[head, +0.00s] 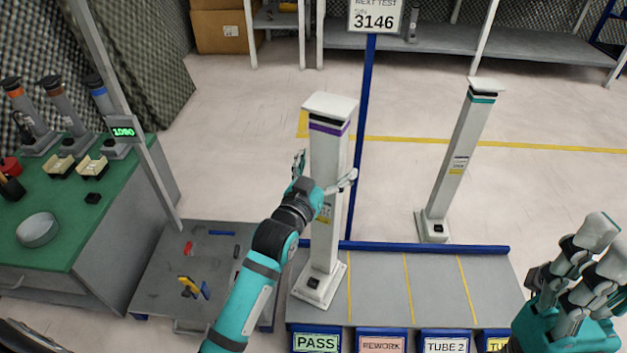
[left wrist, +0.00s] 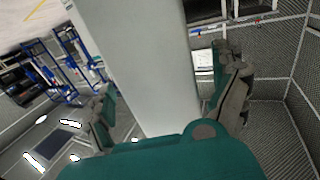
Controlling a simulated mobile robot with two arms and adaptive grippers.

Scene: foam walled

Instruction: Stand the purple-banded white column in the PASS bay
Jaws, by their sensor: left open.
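The purple-banded white column (head: 328,150) stands upright on the platform, its square base (head: 320,286) in the PASS bay, close to the yellow line on its right. The green PASS label (head: 316,343) is on the platform's front edge. My left gripper (head: 325,177) is open, with one finger on each side of the column's shaft. In the left wrist view the white shaft (left wrist: 150,65) passes between the spread fingers; contact cannot be told. My right gripper (head: 594,250) is at the lower right, away from the column; its jaw state is unclear.
REWORK (head: 381,342) and TUBE 2 (head: 446,343) bays beside PASS are empty. A teal-banded column (head: 460,160) stands on the floor behind the platform. A blue post with a 3146 sign (head: 375,17) rises behind the held-side column. A green bench (head: 60,215) and a grey cart (head: 165,270) are left.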

